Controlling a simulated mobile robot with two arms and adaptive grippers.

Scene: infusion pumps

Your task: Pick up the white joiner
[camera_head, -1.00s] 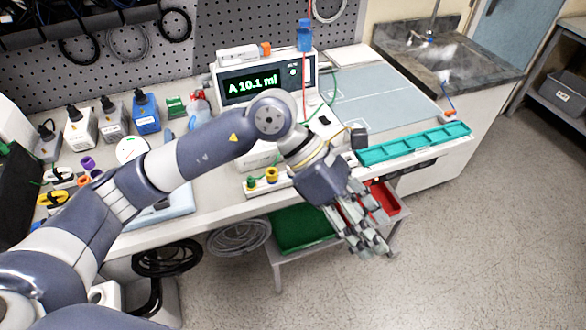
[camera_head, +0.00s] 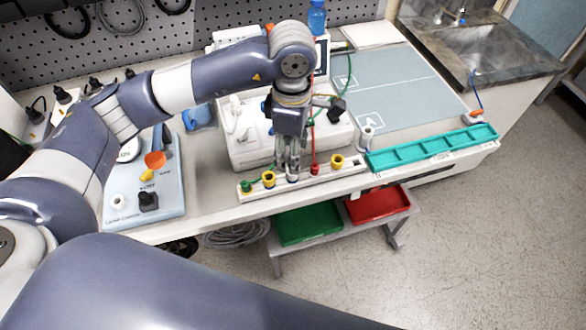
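My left gripper (camera_head: 292,172) points down at the white rack (camera_head: 330,181) along the table's front edge. Its fingers are close together over the middle of the rack, around or just above a small whitish piece (camera_head: 293,179) with a dark part. The fingers hide most of that piece, so I cannot tell whether they grip it or whether it is the white joiner. Another small white upright fitting (camera_head: 367,134) stands near the teal tray's left end. My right gripper is not in view.
The rack also holds a green-topped piece (camera_head: 246,187), yellow pieces (camera_head: 268,179) and a red one (camera_head: 315,169). The teal tray (camera_head: 430,150) lies to the right. The white pump (camera_head: 250,150) stands behind. Green (camera_head: 308,225) and red (camera_head: 377,204) bins sit below.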

